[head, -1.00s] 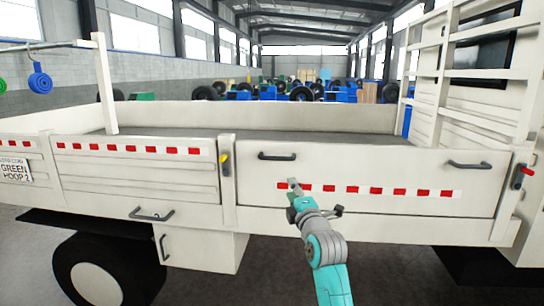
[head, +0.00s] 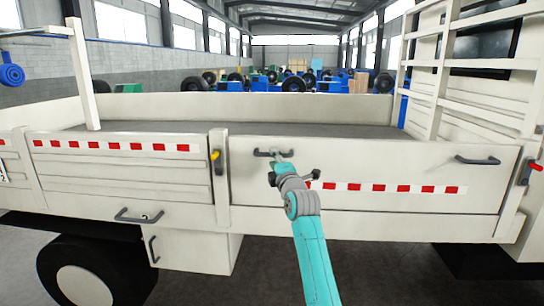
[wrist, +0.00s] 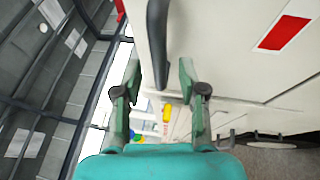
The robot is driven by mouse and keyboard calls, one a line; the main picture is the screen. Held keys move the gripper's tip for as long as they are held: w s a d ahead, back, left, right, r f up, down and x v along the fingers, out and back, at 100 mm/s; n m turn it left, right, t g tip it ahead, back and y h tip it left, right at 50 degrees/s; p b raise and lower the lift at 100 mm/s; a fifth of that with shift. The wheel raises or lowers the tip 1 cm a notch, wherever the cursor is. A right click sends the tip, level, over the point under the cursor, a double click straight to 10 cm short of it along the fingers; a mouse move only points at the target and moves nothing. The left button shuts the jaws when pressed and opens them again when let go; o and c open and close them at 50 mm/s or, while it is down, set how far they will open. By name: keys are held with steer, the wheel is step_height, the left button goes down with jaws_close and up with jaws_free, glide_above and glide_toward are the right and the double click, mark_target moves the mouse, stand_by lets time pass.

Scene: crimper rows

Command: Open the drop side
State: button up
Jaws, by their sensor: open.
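The white drop side (head: 400,207) is upright in line with the truck bed's side and carries a red-and-white strip. Its left dark handle (head: 261,153) is at my gripper (head: 278,156); its right handle (head: 477,160) is free. In the wrist view the left handle (wrist: 157,35) reaches down between the tips of my open gripper (wrist: 160,75), with gaps visible on both sides. A yellow latch (head: 215,156) sits on the left post and a red latch (head: 536,167) on the right post. The yellow latch (wrist: 166,112) also shows in the wrist view.
Another white side panel (head: 120,175) adjoins on the left. A lower box with a handle (head: 146,216) and a wheel (head: 85,285) lie beneath it. A slatted rack (head: 450,90) rises at the right. The dark floor before the truck is clear.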

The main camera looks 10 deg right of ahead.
steer(key=shift+x, duration=1.45)
steer(key=shift+c, duration=0.2)
jaws_close()
